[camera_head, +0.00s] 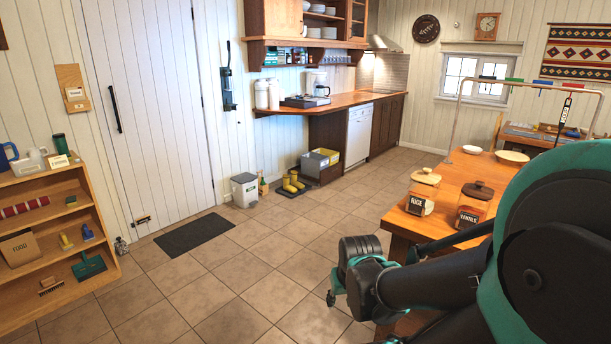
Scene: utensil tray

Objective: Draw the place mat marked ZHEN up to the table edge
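No place mat marked ZHEN can be made out in the head view. The wooden table (455,168) stands at the right, and my arm covers much of its near part. The table's left edge shows beside the jars. My dark and teal arm reaches in from the right, with its bent part in front of the table's near left corner. I cannot make out the gripper's fingertips or whether they are open or shut.
A RICE jar (423,192) and a second lidded jar (473,207) stand near the table's left edge. A white bowl (472,149) and a shallow dish (512,156) sit farther back. A metal rail (452,118) rises over the table. Tiled floor (270,270) left of it is clear.

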